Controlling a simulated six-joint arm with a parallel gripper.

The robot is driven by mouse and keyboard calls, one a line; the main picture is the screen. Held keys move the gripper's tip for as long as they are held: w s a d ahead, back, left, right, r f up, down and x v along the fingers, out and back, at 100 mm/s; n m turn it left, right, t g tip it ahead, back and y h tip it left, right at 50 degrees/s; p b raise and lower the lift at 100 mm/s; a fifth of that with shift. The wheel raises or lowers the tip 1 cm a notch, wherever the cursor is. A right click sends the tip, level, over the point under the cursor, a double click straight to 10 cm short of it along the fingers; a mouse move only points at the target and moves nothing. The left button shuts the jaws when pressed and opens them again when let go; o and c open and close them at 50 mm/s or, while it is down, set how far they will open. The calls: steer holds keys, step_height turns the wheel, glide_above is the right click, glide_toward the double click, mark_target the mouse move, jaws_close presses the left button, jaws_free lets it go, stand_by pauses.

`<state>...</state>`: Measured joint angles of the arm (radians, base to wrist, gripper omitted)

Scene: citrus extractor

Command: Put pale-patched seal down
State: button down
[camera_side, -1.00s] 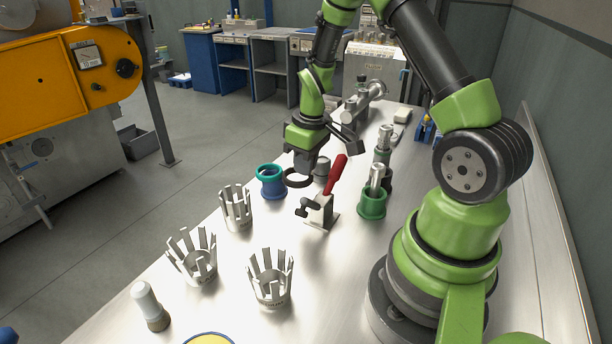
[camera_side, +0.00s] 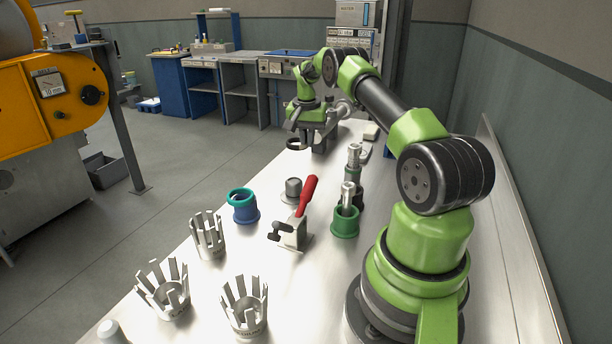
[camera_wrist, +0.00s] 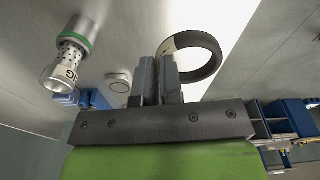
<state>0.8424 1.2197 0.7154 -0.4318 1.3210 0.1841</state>
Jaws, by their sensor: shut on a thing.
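The seal is a dark ring with a pale patch (camera_wrist: 205,73). In the wrist view my gripper (camera_wrist: 160,65) is shut on the ring's near-left edge, beside the pale patch. In the side view the seal (camera_side: 296,144) hangs below my gripper (camera_side: 302,137) at the far end of the bench, above the surface near the bench's left edge. The ring looks nearly level in the side view.
A blue cup (camera_side: 243,207), a red-handled clamp (camera_side: 295,225), a green holder (camera_side: 345,222) and several white pronged cups (camera_side: 208,236) stand nearer on the bench (camera_side: 325,285).

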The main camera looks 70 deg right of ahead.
steer(key=f, duration=0.3)
steer(key=s+d+f+m, duration=0.1)
steer(key=f, duration=0.2)
steer(key=d+f+m, duration=0.1)
steer(key=f, duration=0.2)
steer(key=shift+s+d+f, duration=0.1)
steer(key=shift+s+f, duration=0.1)
steer(key=shift+f, duration=0.2)
steer(key=c, duration=1.3)
jaws_free()
